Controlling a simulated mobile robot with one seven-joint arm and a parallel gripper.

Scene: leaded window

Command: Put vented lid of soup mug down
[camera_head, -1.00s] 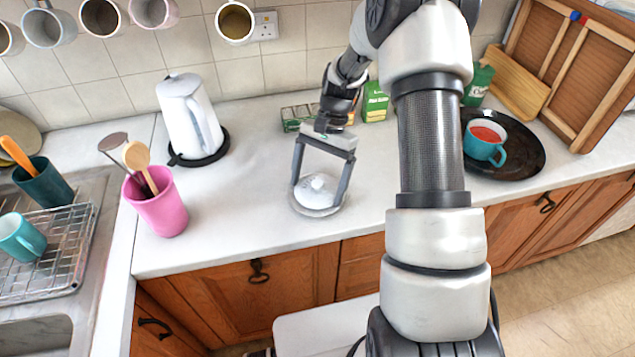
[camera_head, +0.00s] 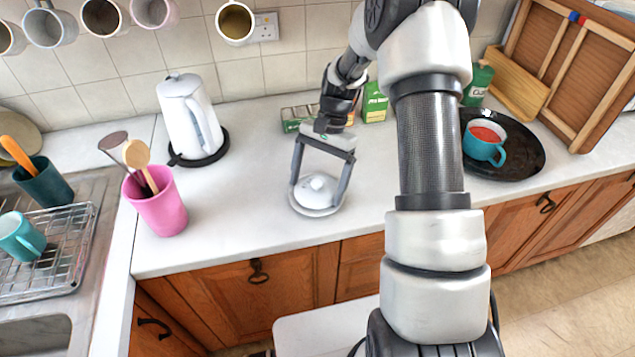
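The vented lid (camera_head: 317,190), a white disc with a raised middle and a pale grey rim, appears to lie flat on the white counter. My gripper (camera_head: 318,188) points down over it. Its two long grey fingers stand wide apart, one at each side of the lid; whether they touch its rim I cannot tell. The teal soup mug (camera_head: 485,152), with red soup showing and no lid on it, stands on a black round tray (camera_head: 525,160) at the right.
A pink utensil pot (camera_head: 163,209) and a white kettle (camera_head: 187,120) stand left of the lid. Green boxes (camera_head: 375,103) are behind my gripper. My arm covers much of the counter right of the lid. The counter's front edge is close below it; bare counter lies around it.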

